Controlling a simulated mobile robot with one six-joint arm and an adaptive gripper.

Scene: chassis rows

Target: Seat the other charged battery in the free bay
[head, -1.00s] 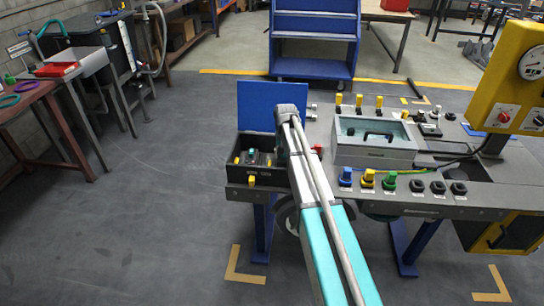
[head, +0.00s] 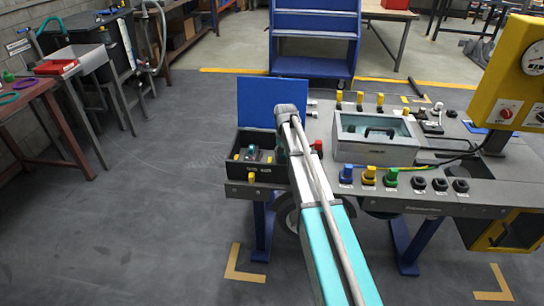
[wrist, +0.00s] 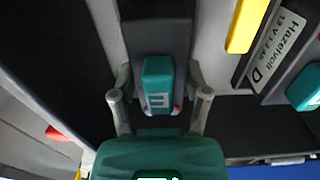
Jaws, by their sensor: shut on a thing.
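Another teal block (wrist: 305,88) is at the right, beside a label reading Hazelvolt and D. In the head view, the black case (head: 258,172) holds teal pieces (head: 252,153). My arm hides the gripper there, and I cannot make out a free bay.
A yellow part (wrist: 246,24) stands close to the right finger side. In the head view, a blue panel (head: 262,100) rises behind the case. A grey clear-topped box (head: 375,155) and coloured knobs (head: 368,175) are to the right on the bench.

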